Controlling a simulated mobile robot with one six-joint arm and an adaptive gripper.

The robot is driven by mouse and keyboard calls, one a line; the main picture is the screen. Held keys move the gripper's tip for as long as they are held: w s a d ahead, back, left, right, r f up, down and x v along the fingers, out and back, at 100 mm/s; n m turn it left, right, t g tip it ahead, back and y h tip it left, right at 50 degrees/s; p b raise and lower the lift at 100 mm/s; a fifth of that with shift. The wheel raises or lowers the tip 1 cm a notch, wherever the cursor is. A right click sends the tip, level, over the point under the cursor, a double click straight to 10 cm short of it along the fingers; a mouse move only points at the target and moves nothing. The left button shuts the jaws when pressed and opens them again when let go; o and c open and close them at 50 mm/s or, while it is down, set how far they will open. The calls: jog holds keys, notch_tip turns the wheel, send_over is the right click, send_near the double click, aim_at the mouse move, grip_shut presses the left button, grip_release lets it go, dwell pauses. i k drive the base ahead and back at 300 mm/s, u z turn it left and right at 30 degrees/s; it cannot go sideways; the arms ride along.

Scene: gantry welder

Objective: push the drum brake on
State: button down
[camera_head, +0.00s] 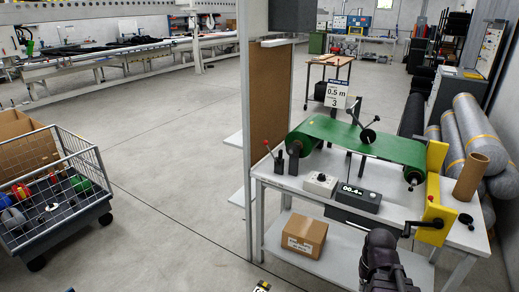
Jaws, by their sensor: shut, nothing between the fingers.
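A green belt or sheet (360,139) is stretched over rollers on the white bench. A thin lever with a red knob (267,145) leans up and left at the bench's left end, beside black brackets (287,158). It looks like the brake lever, but I cannot read any marking on it. My gripper (379,236) is low in the picture, in front of the bench's front edge, right of and well apart from the lever. It looks shut and empty; its fingertips are small and dark.
On the bench are a grey box (320,184), a counter box with display (357,197), a yellow stand (434,205) with a black crank and a cardboard tube (471,177). A carton (304,234) sits on the lower shelf.

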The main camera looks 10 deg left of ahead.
aim_at(277, 163)
jog(key=k, duration=1.2)
jog(key=u, duration=0.5)
jog(key=i, duration=2.2)
jog(key=z, duration=0.4)
